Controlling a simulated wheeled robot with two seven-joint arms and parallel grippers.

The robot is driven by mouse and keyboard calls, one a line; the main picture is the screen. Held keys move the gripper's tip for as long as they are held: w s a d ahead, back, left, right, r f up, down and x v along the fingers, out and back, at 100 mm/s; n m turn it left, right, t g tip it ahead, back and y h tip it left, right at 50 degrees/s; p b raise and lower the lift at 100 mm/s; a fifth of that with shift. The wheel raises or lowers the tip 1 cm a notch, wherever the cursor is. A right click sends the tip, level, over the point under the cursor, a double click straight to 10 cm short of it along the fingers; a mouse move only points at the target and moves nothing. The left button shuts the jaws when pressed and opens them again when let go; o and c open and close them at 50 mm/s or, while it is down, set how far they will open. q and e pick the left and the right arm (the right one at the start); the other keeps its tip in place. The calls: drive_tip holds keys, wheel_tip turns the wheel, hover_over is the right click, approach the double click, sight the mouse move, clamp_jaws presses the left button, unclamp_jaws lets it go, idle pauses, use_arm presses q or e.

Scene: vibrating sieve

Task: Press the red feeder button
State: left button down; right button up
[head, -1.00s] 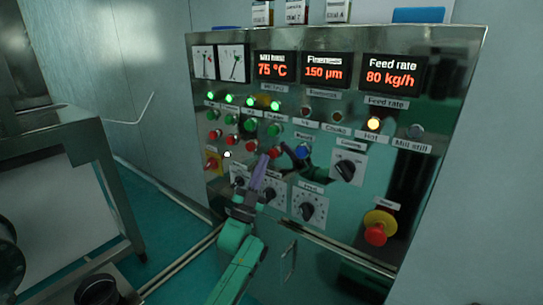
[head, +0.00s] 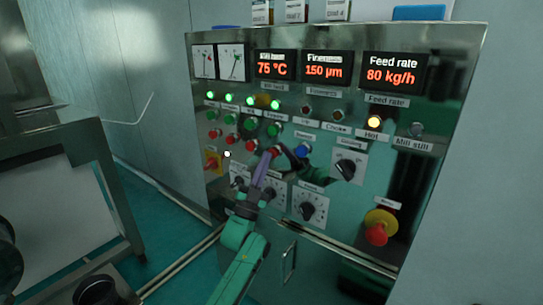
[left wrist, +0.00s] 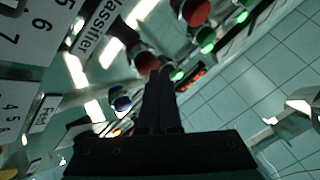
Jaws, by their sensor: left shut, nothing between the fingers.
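The steel control panel has a row of red buttons below green ones. The rightmost red button (head: 274,151) is at the tip of my left gripper (head: 265,161), which is shut and empty. Whether the tip touches the button cannot be told. In the left wrist view, the closed fingers (left wrist: 160,78) point at the panel, and a red button (left wrist: 146,62) shows just beside the fingertips. The button labels are too small to read with certainty. My right gripper is not in view.
A blue button (head: 302,151) is right of the gripper. Black rotary knobs (head: 308,210) lie below, and a red emergency stop (head: 377,233) on yellow is at lower right. Displays (head: 394,74) run along the top. A metal frame (head: 107,180) stands at left.

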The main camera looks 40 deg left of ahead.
use_arm(q)
drive_tip(key=shift+w, duration=0.3)
idle(0.6)
drive_tip(key=shift+s+p, duration=0.35)
drive_tip(key=shift+s, duration=0.55)
drive_tip(key=s+p, duration=0.2)
drive_tip(key=s, duration=0.3)
drive_tip(key=shift+d+p, duration=0.1)
drive_tip(key=shift+p, duration=0.3)
